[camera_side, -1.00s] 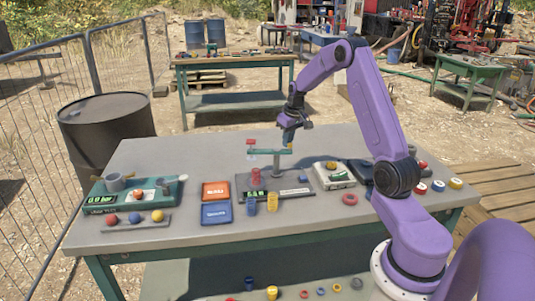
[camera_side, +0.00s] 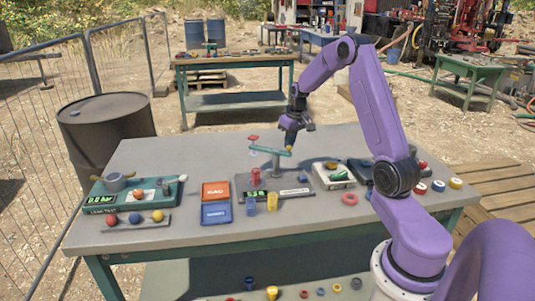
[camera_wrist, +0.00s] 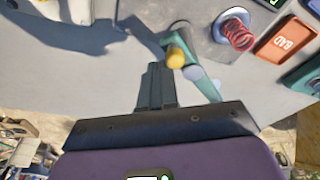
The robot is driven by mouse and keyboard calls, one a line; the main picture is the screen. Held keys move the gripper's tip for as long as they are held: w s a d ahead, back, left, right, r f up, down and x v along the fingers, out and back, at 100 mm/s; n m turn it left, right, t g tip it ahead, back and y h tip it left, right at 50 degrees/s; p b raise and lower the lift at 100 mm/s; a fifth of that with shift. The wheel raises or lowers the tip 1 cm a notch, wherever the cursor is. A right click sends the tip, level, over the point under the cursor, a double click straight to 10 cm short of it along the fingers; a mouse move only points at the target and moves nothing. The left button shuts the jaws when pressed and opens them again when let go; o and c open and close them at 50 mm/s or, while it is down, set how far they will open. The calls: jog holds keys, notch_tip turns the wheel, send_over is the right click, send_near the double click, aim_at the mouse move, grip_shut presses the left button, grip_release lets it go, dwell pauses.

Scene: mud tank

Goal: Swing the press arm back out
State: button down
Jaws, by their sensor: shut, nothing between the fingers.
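The press arm (camera_side: 271,151) is a green bar on top of a grey post (camera_side: 276,166). It has a red piece (camera_side: 253,138) at its left end and a yellow knob at its right end (camera_side: 289,149). My gripper (camera_side: 290,142) points down at the knob end, shut and empty. In the wrist view my closed fingers (camera_wrist: 157,70) are just beside the yellow knob (camera_wrist: 175,57), and the green bar (camera_wrist: 207,88) runs down to the right. I cannot tell whether the fingers touch the knob. The red spring (camera_side: 256,176) stands on the base plate, left of the post.
The orange BAD tray (camera_side: 216,190) and a blue tray (camera_side: 217,213) lie left of the base plate. A green leak-test unit (camera_side: 110,197) is at far left. Yellow pieces (camera_side: 272,202) stand in front, and a white scale-like box (camera_side: 334,176) is at right. The back of the table is clear.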

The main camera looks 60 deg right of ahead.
jog(key=shift+a, duration=0.2)
jog(key=shift+s+a, duration=0.45)
jog(key=shift+a, duration=0.1)
jog(key=shift+d, duration=0.25)
notch_tip(320, 180, up, 7)
jog(key=shift+d, duration=0.4)
dwell(0.7)
jog(key=shift+s, duration=0.1)
